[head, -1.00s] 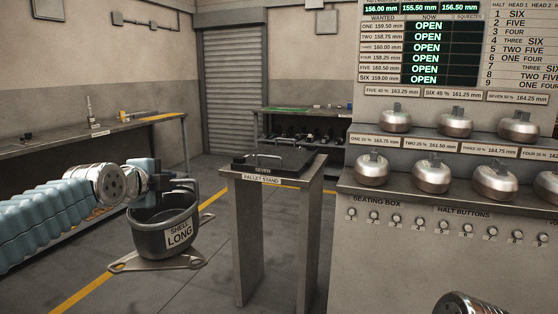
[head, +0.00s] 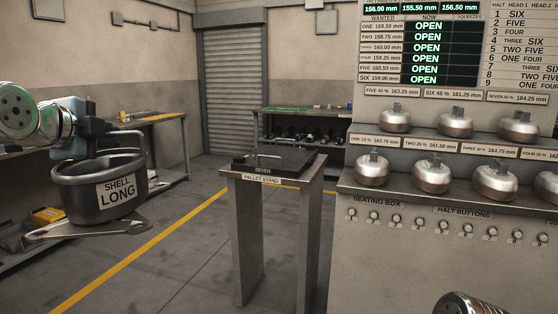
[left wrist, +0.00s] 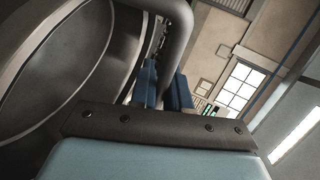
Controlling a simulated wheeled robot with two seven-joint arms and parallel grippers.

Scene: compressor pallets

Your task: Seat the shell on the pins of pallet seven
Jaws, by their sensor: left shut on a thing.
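The shell (head: 75,205) is a dark, round, pot-like body with a "SHELL LONG" label, a handle and flat metal feet below. My left gripper (head: 110,138) is shut on its handle and holds it in the air at the left of the head view. In the left wrist view the blue fingers (left wrist: 165,88) close around the handle (left wrist: 178,35), beside the curved shell wall (left wrist: 60,75). Pallet seven (head: 268,163), a dark plate with a raised handle-like bar, lies on the pallet stand, right of the shell and apart from it. Its pins cannot be made out.
The pallet stand (head: 240,215) stands mid-floor. The seating box (head: 440,240), with halt buttons and several metal domes, stands close on its right. A bench (head: 165,118) runs along the left wall; a yellow item (head: 48,216) lies behind the shell. Floor between shell and stand is clear.

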